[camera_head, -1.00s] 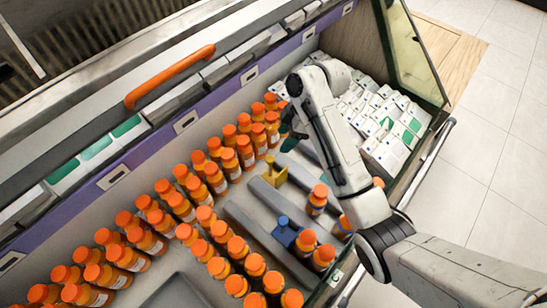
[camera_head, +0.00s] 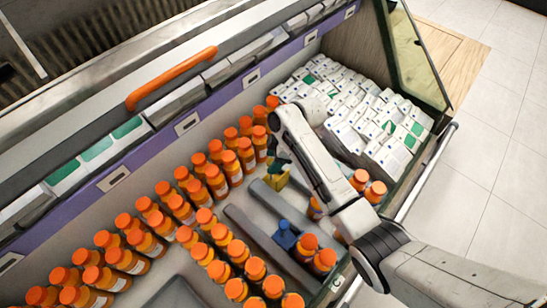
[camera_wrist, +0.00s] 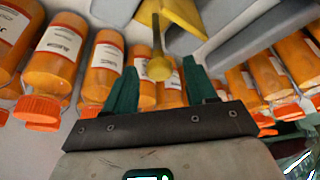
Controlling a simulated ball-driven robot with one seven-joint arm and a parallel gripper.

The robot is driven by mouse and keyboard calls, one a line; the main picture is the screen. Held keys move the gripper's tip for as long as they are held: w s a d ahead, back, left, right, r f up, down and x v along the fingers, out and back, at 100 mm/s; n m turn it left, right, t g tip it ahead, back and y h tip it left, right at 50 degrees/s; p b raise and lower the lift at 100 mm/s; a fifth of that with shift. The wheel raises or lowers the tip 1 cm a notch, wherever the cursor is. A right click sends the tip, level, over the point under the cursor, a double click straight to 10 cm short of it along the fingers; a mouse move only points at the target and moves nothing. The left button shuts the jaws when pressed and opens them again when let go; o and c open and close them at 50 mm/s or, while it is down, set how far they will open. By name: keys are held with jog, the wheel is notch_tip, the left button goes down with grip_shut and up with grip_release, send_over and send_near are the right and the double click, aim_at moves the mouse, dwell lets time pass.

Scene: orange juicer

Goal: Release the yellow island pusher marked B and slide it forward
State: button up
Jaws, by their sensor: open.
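The yellow pusher (camera_head: 277,179) sits on the grey shelf floor at the far end of a grey divider rail, near the bottle rows. In the wrist view its yellow body (camera_wrist: 183,14) is at the top, with a thin stem and round knob (camera_wrist: 159,68) pointing toward me. No letter B is readable on it. My gripper (camera_wrist: 160,78) has two teal fingers, open, one on each side of the knob. They look apart from it, with a gap on both sides. In the head view my gripper (camera_head: 279,163) is just above the yellow pusher, partly hiding it.
A blue pusher (camera_head: 286,236) sits on the nearer lane. Rows of orange-capped bottles (camera_head: 178,207) stand left, more bottles (camera_head: 310,247) right, close to my arm. White boxes (camera_head: 385,125) fill the far end. An orange handle (camera_head: 170,78) runs along the back edge.

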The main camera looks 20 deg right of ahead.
jog(key=shift+c, duration=0.5)
grip_shut()
jog(key=s+d+p, duration=0.4)
jog(key=s+p, duration=0.3)
jog(key=s, duration=0.3)
jog(key=shift+s+d, duration=0.25)
jog(key=shift+s, duration=0.05)
